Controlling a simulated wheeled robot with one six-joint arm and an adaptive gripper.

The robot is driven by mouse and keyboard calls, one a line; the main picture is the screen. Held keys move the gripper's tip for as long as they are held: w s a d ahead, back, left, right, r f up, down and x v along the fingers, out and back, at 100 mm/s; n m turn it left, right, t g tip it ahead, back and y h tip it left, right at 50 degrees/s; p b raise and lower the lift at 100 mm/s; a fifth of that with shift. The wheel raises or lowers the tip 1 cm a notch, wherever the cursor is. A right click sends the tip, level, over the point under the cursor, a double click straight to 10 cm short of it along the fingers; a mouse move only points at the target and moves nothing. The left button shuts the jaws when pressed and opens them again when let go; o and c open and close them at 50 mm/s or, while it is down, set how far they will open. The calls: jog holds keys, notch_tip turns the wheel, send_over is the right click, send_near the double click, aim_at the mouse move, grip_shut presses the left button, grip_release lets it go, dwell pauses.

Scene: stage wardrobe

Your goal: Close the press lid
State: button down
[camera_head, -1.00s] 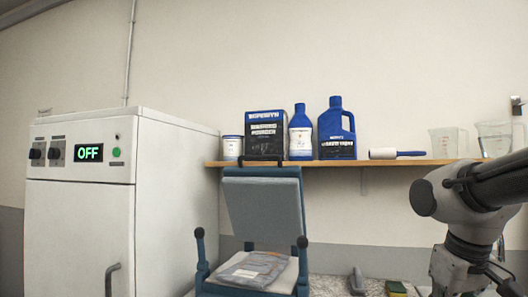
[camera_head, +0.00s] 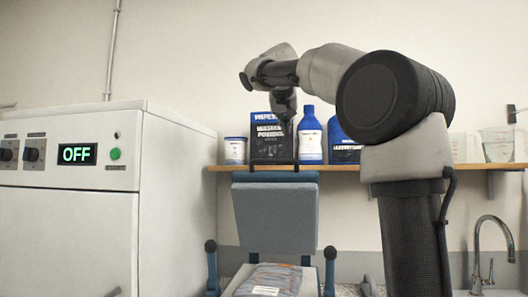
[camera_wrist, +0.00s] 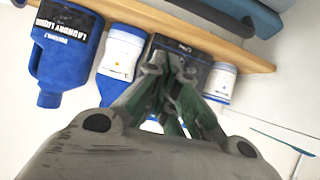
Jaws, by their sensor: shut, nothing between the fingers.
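The press (camera_head: 212,268) has a blue frame and stands below the shelf. Its grey-blue padded lid (camera_head: 275,218) is raised nearly upright, with a dark handle at its top edge by the shelf. A folded grey garment (camera_head: 268,280) lies on the lower pad. In the wrist view, a blue edge (camera_wrist: 238,14), apparently the lid's, shows at the top. My gripper (camera_head: 288,122) is shut and empty. It points down in front of the black box, above the lid's top edge; its fingers also show in the wrist view (camera_wrist: 172,70). The lower pad's front is cut off by the frame.
A wooden shelf (camera_head: 345,168) holds a black and blue box (camera_head: 268,140), a white tub (camera_head: 235,150), blue bottles (camera_head: 310,137) and beakers. A white cabinet (camera_head: 180,200) reading OFF stands left. A sink tap (camera_head: 480,245) is at right.

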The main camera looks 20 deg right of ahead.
jog(key=shift+m, duration=0.4)
jog(key=x, duration=0.9)
jog(key=shift+d+f, duration=0.25)
jog(key=shift+f, duration=0.15)
jog(key=shift+s+a+f, duration=0.2)
jog(key=shift+s+f, duration=0.2)
jog(key=shift+f, duration=0.1)
jog(key=shift+s+a+f, duration=0.25)
jog(key=shift+s+f, duration=0.15)
jog(key=shift+f, duration=0.1)
jog(key=shift+s+a+f, duration=0.25)
jog(key=shift+s+f, duration=0.05)
jog(key=shift+f, duration=0.15)
